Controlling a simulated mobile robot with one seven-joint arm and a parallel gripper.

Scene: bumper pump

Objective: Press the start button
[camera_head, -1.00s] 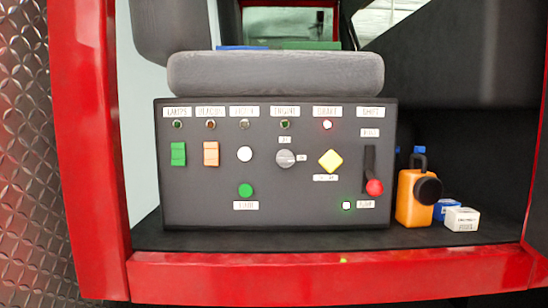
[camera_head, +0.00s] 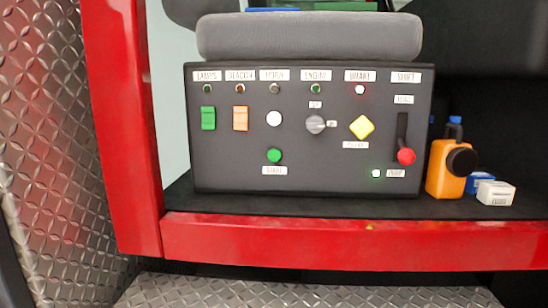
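The green round start button (camera_head: 274,156) is on the lower middle of the dark control panel (camera_head: 225,170), with a small white label (camera_head: 275,171) below it. It sits under a white round button (camera_head: 274,118) and left of the grey engine knob (camera_head: 316,124). The knob's small lamp above is dim green. The brake lamp (camera_head: 360,89) glows red above a yellow diamond knob (camera_head: 361,127). A lamp (camera_head: 376,173) at the lower right is lit whitish green. My gripper is not in view.
A red-knobbed lever (camera_head: 406,156) stands out at the panel's right. Green (camera_head: 208,118) and orange (camera_head: 240,118) switches are at its left. An orange bottle (camera_head: 445,170) and small boxes (camera_head: 495,193) stand right. A red sill (camera_head: 330,240) runs in front; a red post (camera_head: 127,130) stands left.

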